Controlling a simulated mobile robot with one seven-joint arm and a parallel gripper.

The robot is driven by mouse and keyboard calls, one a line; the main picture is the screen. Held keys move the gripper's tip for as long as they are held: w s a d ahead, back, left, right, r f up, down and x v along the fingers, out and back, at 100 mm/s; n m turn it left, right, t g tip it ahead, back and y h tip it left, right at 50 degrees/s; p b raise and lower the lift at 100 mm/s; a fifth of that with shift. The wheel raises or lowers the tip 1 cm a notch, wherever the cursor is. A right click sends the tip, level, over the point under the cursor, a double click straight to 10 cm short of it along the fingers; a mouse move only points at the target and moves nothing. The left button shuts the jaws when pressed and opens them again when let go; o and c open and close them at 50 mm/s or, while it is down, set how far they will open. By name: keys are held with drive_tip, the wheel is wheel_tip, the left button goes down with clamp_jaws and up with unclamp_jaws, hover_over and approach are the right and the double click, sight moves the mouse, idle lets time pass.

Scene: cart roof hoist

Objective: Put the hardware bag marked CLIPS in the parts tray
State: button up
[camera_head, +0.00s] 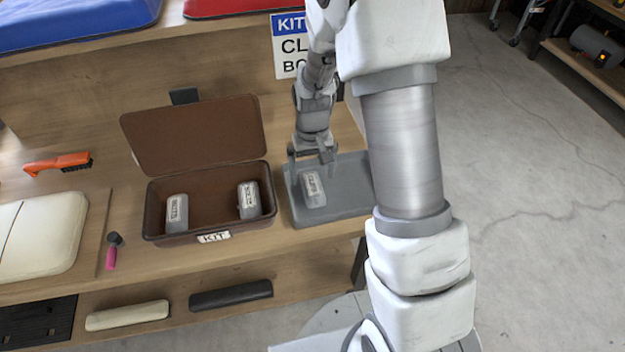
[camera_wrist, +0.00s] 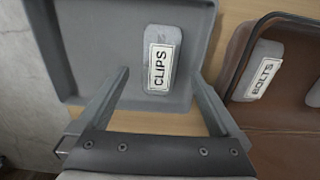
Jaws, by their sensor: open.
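The hardware bag marked CLIPS (camera_wrist: 161,62) lies flat in the grey parts tray (camera_wrist: 97,38), label up, in the wrist view. In the head view the bag (camera_head: 313,190) lies in the left part of the tray (camera_head: 342,205). My gripper (camera_wrist: 160,85) is open and empty in the wrist view, its two fingers to either side of the bag's near end and apart from it. In the head view my gripper (camera_head: 313,158) is just above and behind the bag. My arm hides the tray's right side.
An open brown kit case (camera_head: 208,205) stands left of the tray with two grey bags in it. One bag reads BOLTS (camera_wrist: 262,72). Its lid (camera_head: 195,135) is up. An orange brush (camera_head: 58,163) and a pink-handled tool (camera_head: 112,252) lie farther left.

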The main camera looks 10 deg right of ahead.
wheel_tip(320, 180, up, 8)
wheel_tip(320, 180, up, 13)
drive_tip(key=t, duration=0.2)
hover_over(313, 184)
drive_tip(key=s, duration=0.7)
drive_tip(key=s+d+r+t, duration=0.1)
drive_tip(key=s+r+t, duration=0.2)
drive_tip(key=s, duration=1)
wheel_tip(313, 184, up, 4)
drive_tip(key=shift+s+d+f+t, duration=0.1)
drive_tip(key=shift+s+d+t, duration=0.05)
drive_tip(key=shift+t, duration=0.15)
drive_tip(key=shift+s, duration=0.1)
idle(0.8)
